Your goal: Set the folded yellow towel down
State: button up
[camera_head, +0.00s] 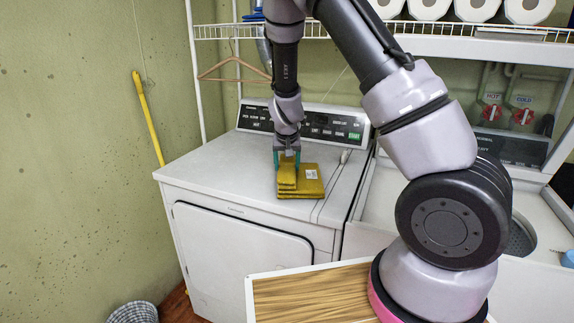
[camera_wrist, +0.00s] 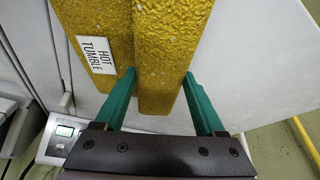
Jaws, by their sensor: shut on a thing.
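The folded yellow towel (camera_head: 299,181) is at the dryer top, near its front right part, in the head view. It is a thick folded stack with a raised upper fold, and it bears a white label. In the wrist view the towel (camera_wrist: 162,62) fills the upper middle, and the label reads "HOT TUMBLE". My gripper (camera_head: 286,160) points down from above, its green fingers on either side of the raised fold. In the wrist view my gripper (camera_wrist: 162,95) is shut on that fold. The towel appears to rest on the white dryer (camera_head: 215,178), but I cannot tell contact exactly.
The dryer's control panel (camera_head: 325,126) stands behind the towel. A washer (camera_head: 530,215) with an open lid is at right. A wire shelf (camera_head: 450,40) with paper rolls runs above. The dryer top left of the towel is clear. A wooden surface (camera_head: 310,297) is in front.

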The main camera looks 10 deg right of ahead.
jog(key=shift+f, duration=0.15)
jog(key=o, duration=1.5)
jog(key=shift+o, duration=0.2)
jog(key=s+d+r+m+y, duration=0.1)
jog(key=s+d+r, duration=0.1)
jog(key=s+r, duration=0.5)
jog(key=s+d+r+y, duration=0.2)
jog(key=s+r, duration=0.2)
jog(key=r, duration=0.6)
jog(key=s+d+r+m+y, duration=0.1)
jog(key=s+d+r, duration=0.1)
jog(key=s+r, duration=0.5)
jog(key=s+d+r+t+h, duration=0.1)
jog(key=s+d+r+t, duration=0.1)
jog(key=s+r, duration=0.7)
jog(key=shift+s+d+r+t, duration=0.15)
jog(key=shift+s+d+t, duration=0.2)
jog(key=shift+s, duration=1.25)
